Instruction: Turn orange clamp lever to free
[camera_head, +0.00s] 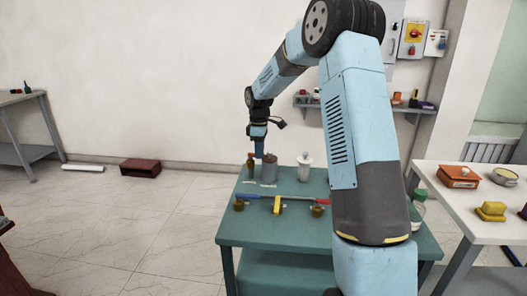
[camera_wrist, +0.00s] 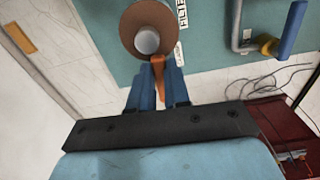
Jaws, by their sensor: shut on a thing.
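The orange clamp lever (camera_wrist: 159,82) shows in the wrist view as a narrow strip running from the round brown fitting (camera_wrist: 127,28) with a pale grey cap in its middle. My gripper (camera_wrist: 158,90) has its two blue fingers on either side of the lever and is shut on it. In the head view my gripper (camera_head: 259,152) points down at the back left of the green table (camera_head: 285,232), over a grey cylinder (camera_head: 268,170). The lever is too small there to make out clearly, and its far end is partly hidden between the fingers.
A white ribbed bushing (camera_head: 304,167) stands right of the grey cylinder. A red and blue bar with a yellow middle (camera_head: 277,204) lies nearer, between two brass-coloured pots (camera_head: 239,205) (camera_head: 317,210). In the wrist view, a grey pipe with a blue handle (camera_wrist: 291,28) is at the upper right.

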